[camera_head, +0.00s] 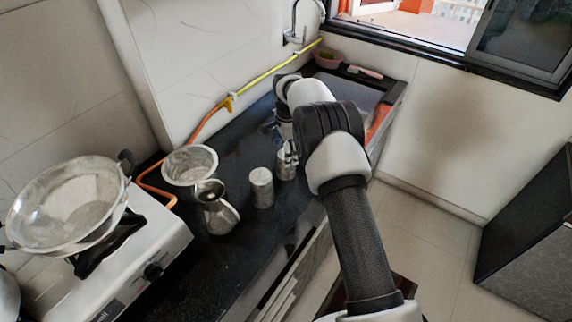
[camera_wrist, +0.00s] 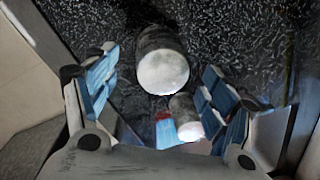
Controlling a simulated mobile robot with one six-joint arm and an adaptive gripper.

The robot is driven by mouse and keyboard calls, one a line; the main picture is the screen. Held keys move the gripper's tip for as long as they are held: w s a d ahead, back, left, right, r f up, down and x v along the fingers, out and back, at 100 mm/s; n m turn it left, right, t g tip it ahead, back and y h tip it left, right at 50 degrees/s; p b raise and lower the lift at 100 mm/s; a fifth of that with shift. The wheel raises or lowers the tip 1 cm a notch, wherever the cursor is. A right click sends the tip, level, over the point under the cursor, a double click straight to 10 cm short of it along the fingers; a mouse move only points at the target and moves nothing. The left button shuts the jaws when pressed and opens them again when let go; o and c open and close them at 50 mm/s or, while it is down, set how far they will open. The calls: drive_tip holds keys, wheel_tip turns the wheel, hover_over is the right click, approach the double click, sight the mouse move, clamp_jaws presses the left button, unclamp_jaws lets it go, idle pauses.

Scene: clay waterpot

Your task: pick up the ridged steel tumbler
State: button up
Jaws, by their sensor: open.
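Two steel tumblers stand on the black counter in the head view: one nearer tumbler (camera_head: 262,188) and one farther tumbler (camera_head: 286,166) beside my gripper (camera_head: 289,150). The ridges are too small to make out, so I cannot tell which is the ridged one. In the wrist view my gripper (camera_wrist: 158,68) is open, with blue pads on both sides. A larger cylinder with a pale round top (camera_wrist: 163,70) lies ahead between the fingertips. A smaller pale-topped cylinder (camera_wrist: 184,115) is closer in, near the right finger. I cannot tell whether it touches the finger.
A steel jug (camera_head: 216,208) and a steel bowl (camera_head: 190,166) stand left of the tumblers. A white stove (camera_head: 140,260) with a large strainer-like pan (camera_head: 68,205) is at the left. A yellow-orange hose (camera_head: 255,82) runs along the wall. The counter's front edge is close by.

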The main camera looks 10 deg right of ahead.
drive_tip(key=f, duration=0.1)
drive_tip(key=f+b, duration=0.1)
drive_tip(key=f, duration=0.3)
drive_tip(key=shift+w+b, duration=0.3)
drive_tip(key=shift+b, duration=0.1)
drive_tip(key=shift+r, duration=0.1)
drive_tip(key=c, duration=1.1)
drive_tip(key=shift+c, duration=0.2)
